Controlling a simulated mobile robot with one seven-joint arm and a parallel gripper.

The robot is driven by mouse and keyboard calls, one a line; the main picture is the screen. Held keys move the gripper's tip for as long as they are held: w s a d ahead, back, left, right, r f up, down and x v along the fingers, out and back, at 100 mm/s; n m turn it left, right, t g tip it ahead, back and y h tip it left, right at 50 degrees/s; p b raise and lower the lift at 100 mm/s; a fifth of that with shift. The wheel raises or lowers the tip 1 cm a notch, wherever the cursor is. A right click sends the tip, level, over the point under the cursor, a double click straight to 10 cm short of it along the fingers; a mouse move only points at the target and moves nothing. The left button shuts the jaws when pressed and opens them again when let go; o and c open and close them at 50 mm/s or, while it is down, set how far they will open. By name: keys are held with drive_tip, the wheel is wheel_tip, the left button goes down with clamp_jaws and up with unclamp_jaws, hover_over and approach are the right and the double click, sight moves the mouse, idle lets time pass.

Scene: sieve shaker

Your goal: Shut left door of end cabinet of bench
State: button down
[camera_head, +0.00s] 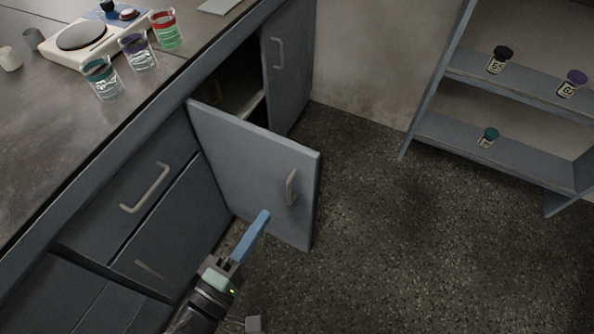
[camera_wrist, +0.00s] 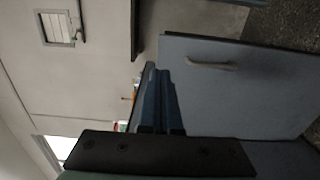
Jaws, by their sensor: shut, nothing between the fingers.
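The left door (camera_head: 250,170) of the bench's end cabinet is a grey-blue panel with a pale bar handle (camera_head: 292,187). It stands open, swung out from the cabinet over the floor. My gripper (camera_head: 262,218), with blue fingers, is shut and empty, low in front of the door's outer face, left of and below the handle. I cannot tell whether the fingertips touch the panel. In the wrist view the door (camera_wrist: 240,95) fills the right side, with the fingers (camera_wrist: 155,100) left of it. The cabinet's right door (camera_head: 285,70) looks closed.
A shelf rack (camera_head: 500,160) with small jars stands at the right. The speckled floor (camera_head: 400,240) between is clear.

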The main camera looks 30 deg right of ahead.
sight(305, 155)
drive_tip(key=b+x, duration=0.1)
drive_tip(key=x, duration=1.3)
drive_tip(key=shift+r, duration=0.15)
drive_tip(key=shift+a, duration=0.1)
drive_tip(key=shift+b, duration=0.3)
